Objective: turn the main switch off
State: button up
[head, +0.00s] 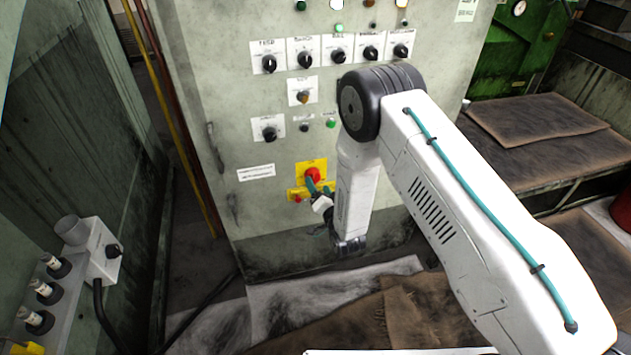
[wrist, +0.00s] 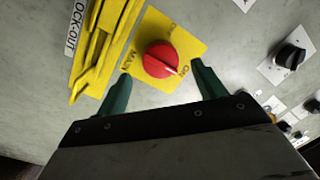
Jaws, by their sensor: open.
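The main switch (wrist: 160,60) is a round red knob on a yellow plate (wrist: 185,32) marked MAIN and ON. A pale pointer line on the knob points towards the ON side in the wrist view. In the head view the red knob (head: 312,174) sits low on the grey cabinet front. My gripper (wrist: 160,90) is open, with one green finger on each side of the knob's near edge. I cannot tell whether the fingers touch it. In the head view my gripper (head: 315,190) is at the knob, partly hidden by my wrist.
A yellow lock-out bar (wrist: 100,45) runs beside the switch plate. Several black selector knobs (head: 305,60) fill the grey cabinet (head: 225,110) above. A grey box with a black knob (head: 100,252) stands at the left. Brown sheets (head: 370,315) cover the floor in front.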

aim_at(315, 180)
jog(key=shift+x, duration=1.75)
jog(key=c, duration=1)
jog(key=shift+o, duration=0.2)
